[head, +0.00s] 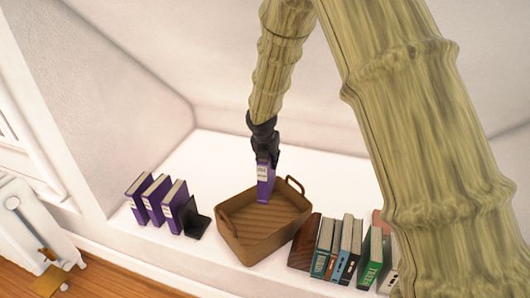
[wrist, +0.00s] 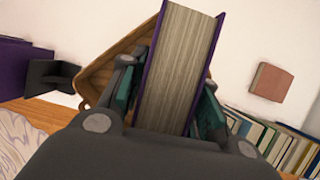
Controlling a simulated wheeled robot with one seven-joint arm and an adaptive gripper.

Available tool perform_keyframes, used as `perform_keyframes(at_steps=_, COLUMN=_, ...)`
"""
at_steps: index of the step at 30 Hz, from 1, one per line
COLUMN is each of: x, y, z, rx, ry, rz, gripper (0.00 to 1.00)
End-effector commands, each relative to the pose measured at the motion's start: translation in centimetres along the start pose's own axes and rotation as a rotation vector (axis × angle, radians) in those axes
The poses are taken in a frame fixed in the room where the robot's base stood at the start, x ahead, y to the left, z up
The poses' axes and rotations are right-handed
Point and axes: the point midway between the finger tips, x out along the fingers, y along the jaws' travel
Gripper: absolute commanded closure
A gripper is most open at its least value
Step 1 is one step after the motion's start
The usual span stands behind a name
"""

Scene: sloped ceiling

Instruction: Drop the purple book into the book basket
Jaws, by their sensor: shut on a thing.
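The purple book (head: 264,184) hangs upright from my gripper (head: 264,157), its lower end over the inside of the basket in the head view. My gripper is shut on its upper end. In the wrist view the book (wrist: 180,65) shows its page edges between the two fingers of my gripper (wrist: 165,95). The book basket (head: 252,250) is brown, with a handle at each end, and stands on the white ledge. Part of the basket rim (wrist: 92,85) shows behind the book in the wrist view. I cannot tell whether the book touches the basket floor.
Several purple books (head: 157,195) stand left of the basket, beside a black bookend (head: 195,219). A row of mixed books (head: 338,250) stands close on its right. The sloped white wall rises behind. A white radiator (head: 30,235) is at the far left.

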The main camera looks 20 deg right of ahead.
Motion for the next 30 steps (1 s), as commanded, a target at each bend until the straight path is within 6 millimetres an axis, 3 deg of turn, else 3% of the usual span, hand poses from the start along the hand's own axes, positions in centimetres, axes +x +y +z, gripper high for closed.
perform_keyframes(at_steps=8, x=0.8, y=0.2, z=-0.3, rx=-0.001, ry=-0.001, rz=0.001, gripper=1.00)
perform_keyframes(at_steps=24, x=4.9, y=0.0, z=-2.0, rx=0.002, ry=-0.002, rz=0.001, gripper=1.00)
perform_keyframes(at_steps=30, x=5.4, y=0.0, z=-2.2, rx=0.001, ry=-0.003, rz=0.001, gripper=1.00)
